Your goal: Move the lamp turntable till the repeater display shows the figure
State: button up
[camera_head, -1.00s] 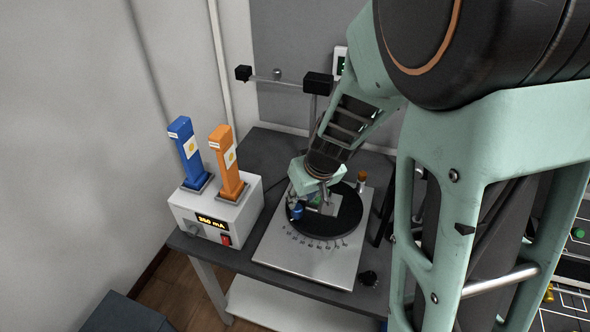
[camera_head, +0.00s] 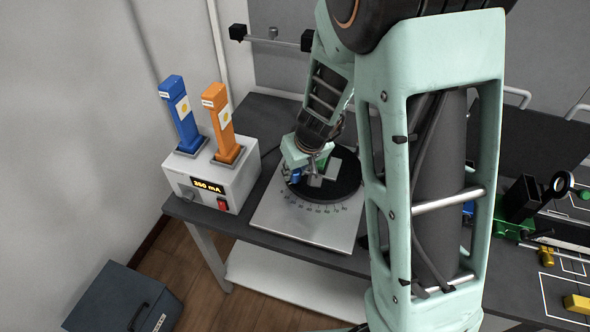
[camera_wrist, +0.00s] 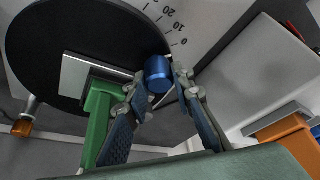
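The lamp turntable is a black disc (camera_head: 349,186) on a pale base plate (camera_head: 290,222) with a degree scale. The disc also fills the upper left of the wrist view (camera_wrist: 50,45), with marks 0, 10 and 20 beside it. A blue upright knob (camera_wrist: 158,72) stands near its rim, and a green post (camera_wrist: 97,125) stands on it with a flat plate (camera_wrist: 85,78). My gripper (camera_wrist: 160,80) has one finger on each side of the blue knob, close to it; contact is unclear.
A white supply box (camera_head: 215,180) reading 350 mA stands left of the turntable, with a blue (camera_head: 180,113) and an orange upright unit (camera_head: 220,122) on top. A dark grey case (camera_head: 125,300) is on the floor. Optical parts (camera_head: 522,200) stand at the right.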

aim_at(300, 186)
grip_shut()
jog(key=shift+s+d+f+n+b, duration=0.2)
jog(key=shift+f+n+b, duration=0.1)
jog(key=shift+b, duration=0.85)
jog(key=n+b, duration=0.1)
jog(key=b, duration=0.1)
jog(key=s+d+n+b, duration=0.1)
jog(key=b, duration=0.1)
jog(key=n+y+b, duration=0.1)
jog(key=b, duration=0.1)
jog(key=shift+s+d+g, duration=0.2)
jog(key=shift+s+g, duration=0.1)
jog(key=shift+s, duration=0.1)
jog(key=shift+s+d+r+n+y+b, duration=0.3)
jog(key=shift+n+b, duration=0.3)
jog(key=shift+b, duration=0.65)
jog(key=shift+s, duration=0.1)
